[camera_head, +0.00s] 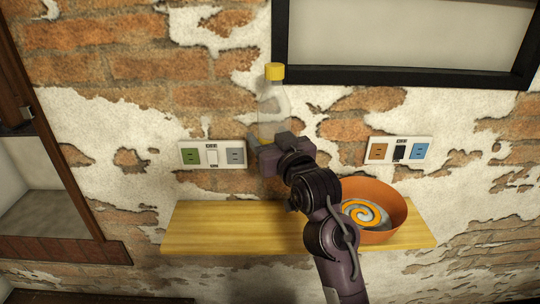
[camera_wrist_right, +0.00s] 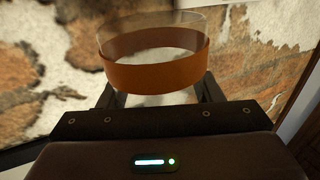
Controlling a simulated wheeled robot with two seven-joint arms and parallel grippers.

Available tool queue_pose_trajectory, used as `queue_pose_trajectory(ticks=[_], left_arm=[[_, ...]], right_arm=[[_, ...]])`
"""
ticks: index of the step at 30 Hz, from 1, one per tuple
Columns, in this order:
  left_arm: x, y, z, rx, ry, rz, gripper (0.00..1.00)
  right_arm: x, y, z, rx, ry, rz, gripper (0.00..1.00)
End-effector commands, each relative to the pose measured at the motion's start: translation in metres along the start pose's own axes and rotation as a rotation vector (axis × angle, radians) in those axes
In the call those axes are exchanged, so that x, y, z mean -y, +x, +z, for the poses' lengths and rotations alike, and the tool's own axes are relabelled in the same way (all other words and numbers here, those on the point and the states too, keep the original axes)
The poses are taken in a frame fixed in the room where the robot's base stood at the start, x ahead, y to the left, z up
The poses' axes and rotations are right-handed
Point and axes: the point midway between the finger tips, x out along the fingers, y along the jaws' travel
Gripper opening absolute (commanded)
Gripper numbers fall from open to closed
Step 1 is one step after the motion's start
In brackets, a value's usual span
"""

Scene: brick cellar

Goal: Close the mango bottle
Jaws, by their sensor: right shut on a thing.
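A clear bottle (camera_head: 272,108) with a yellow cap (camera_head: 274,72) at its top stands upright in the middle of the head view, in front of the brick wall. The cap sits at the neck; how tightly it sits I cannot tell. My right gripper (camera_head: 266,143) is shut on the lower part of the bottle and hides its base. In the right wrist view, a clear round part with an orange band (camera_wrist_right: 155,62) shows between the fingers. My left gripper is not in view.
A yellow wooden shelf (camera_head: 215,228) runs along the wall below. An orange bowl (camera_head: 390,200) with a spiral pattern inside stands at its right. Outlet panels (camera_head: 212,154) (camera_head: 399,150) are on the wall. The shelf's left part is clear.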

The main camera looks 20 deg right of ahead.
Motion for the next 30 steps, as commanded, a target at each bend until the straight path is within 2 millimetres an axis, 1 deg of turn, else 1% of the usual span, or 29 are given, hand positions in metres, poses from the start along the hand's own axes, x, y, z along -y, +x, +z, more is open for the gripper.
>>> queue_pose_trajectory(ticks=[4, 12, 13, 21, 22, 26, 29, 30], left_arm=[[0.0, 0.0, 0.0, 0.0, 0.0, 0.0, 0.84], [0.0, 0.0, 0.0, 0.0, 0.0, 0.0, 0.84], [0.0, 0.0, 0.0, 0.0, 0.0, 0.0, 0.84], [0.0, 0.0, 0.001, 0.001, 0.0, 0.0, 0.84], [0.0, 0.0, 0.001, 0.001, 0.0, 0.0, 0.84], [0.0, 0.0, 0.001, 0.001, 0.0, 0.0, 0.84], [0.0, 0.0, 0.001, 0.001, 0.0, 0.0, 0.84], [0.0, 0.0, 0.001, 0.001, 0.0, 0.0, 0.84]], right_arm=[[0.0, 0.0, -0.005, -0.002, 0.0, 0.0, 0.36], [0.0, 0.0, -0.005, -0.001, 0.0, 0.0, 0.36], [0.0, 0.0, -0.005, -0.001, 0.0, 0.0, 0.55], [0.0, 0.0, -0.004, -0.001, 0.0, 0.0, 0.2], [0.0, 0.0, -0.004, -0.001, 0.0, 0.0, 0.18], [0.0, -0.002, 0.002, 0.002, 0.0, 0.001, 0.18], [0.0, -0.008, 0.019, 0.006, 0.003, 0.005, 0.18], [0.0, -0.012, 0.029, 0.007, 0.005, 0.009, 0.18]])
